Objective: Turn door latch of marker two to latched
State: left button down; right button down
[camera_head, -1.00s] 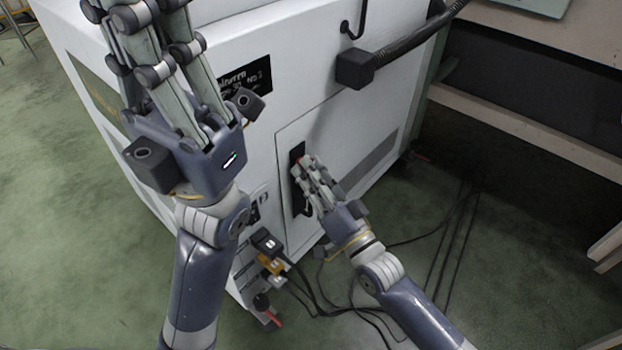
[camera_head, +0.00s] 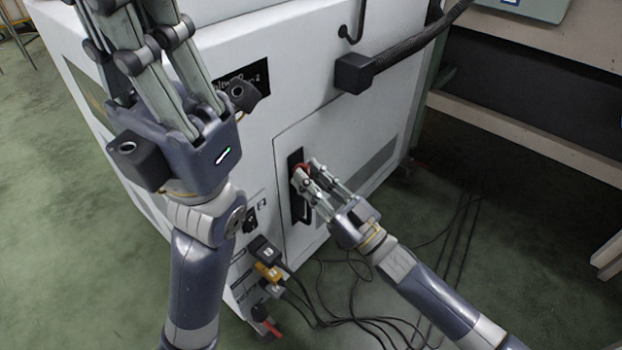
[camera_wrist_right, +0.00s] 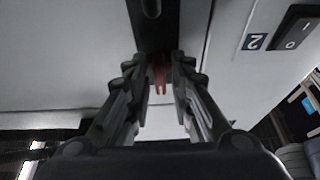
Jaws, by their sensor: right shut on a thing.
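The door latch is a black plate (camera_head: 296,209) with a red part (camera_head: 299,168) at its upper end, on the white door panel of the cabinet marked with a 2. My right gripper (camera_head: 309,172) is shut on the red part of the latch. In the right wrist view the red part (camera_wrist_right: 159,76) sits between the two fingers (camera_wrist_right: 158,90). Its exact turn is partly hidden by the fingers. My left gripper (camera_head: 150,65) is raised in front of the cabinet, apart from the latch, with its fingertips cut off at the top edge.
The white cabinet (camera_head: 320,60) carries a black label (camera_head: 252,72), partly hidden by my left gripper. A bench (camera_head: 530,125) stands at the right.

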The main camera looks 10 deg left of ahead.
jog(key=shift+f, duration=0.1)
dwell(0.4)
jog(key=c, duration=1.7)
grip_release()
jog(key=v, duration=1.2)
jog(key=shift+d, duration=0.1)
